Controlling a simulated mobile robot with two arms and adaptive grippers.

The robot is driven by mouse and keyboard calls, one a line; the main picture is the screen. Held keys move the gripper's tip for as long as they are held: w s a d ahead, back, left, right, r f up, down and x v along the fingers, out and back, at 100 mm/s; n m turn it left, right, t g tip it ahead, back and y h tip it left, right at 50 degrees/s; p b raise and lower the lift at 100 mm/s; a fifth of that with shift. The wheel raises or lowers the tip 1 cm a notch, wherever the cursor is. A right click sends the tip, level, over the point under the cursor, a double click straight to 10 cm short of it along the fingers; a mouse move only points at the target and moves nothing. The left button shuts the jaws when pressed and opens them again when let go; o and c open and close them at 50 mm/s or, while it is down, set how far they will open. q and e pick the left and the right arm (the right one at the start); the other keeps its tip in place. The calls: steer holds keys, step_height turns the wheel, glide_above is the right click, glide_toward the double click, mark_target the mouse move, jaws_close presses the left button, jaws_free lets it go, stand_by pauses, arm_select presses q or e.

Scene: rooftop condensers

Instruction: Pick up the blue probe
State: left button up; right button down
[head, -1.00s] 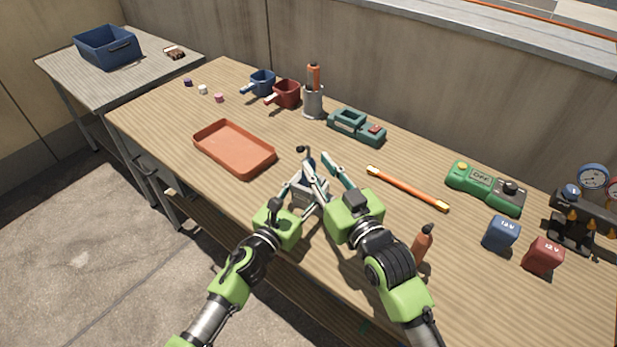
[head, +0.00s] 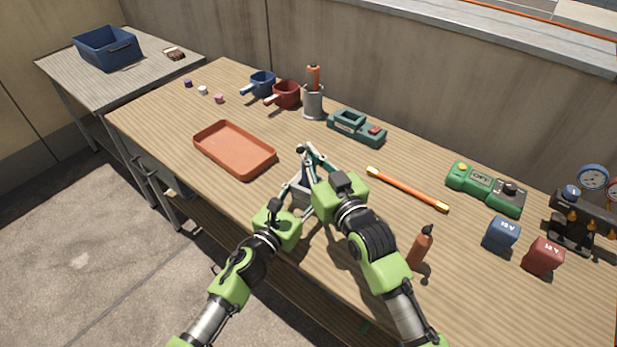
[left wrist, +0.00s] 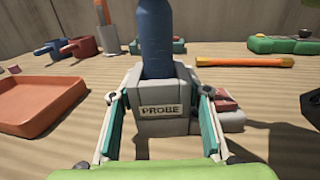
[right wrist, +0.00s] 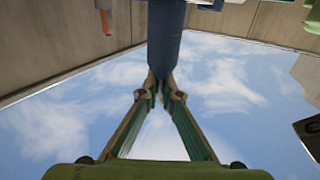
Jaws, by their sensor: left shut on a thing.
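The blue probe (left wrist: 157,35) stands upright in a grey holder marked PROBE (left wrist: 163,125) in the left wrist view; its top runs out of frame. My left gripper (head: 297,184) has its fingers on both sides of the holder and is shut on it. My right gripper (head: 305,150) is at the upper part of the probe. In the right wrist view its fingertips close in on the blue probe (right wrist: 165,35) from both sides and touch it. In the head view the grippers hide most of the probe and holder.
An orange tray (head: 235,150) lies left of the grippers. A green device (head: 357,127) stands behind. Blue (head: 501,234) and red (head: 543,257) blocks are farther right.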

steer(key=shift+r, duration=0.15)
step_height(320, 180, up, 10)
steer(key=shift+f, duration=0.1)
stand_by(0.3)
arm_select(q)
steer(key=o, duration=1.4)
steer(key=o, duration=0.4)
steer(key=shift+o, duration=0.2)
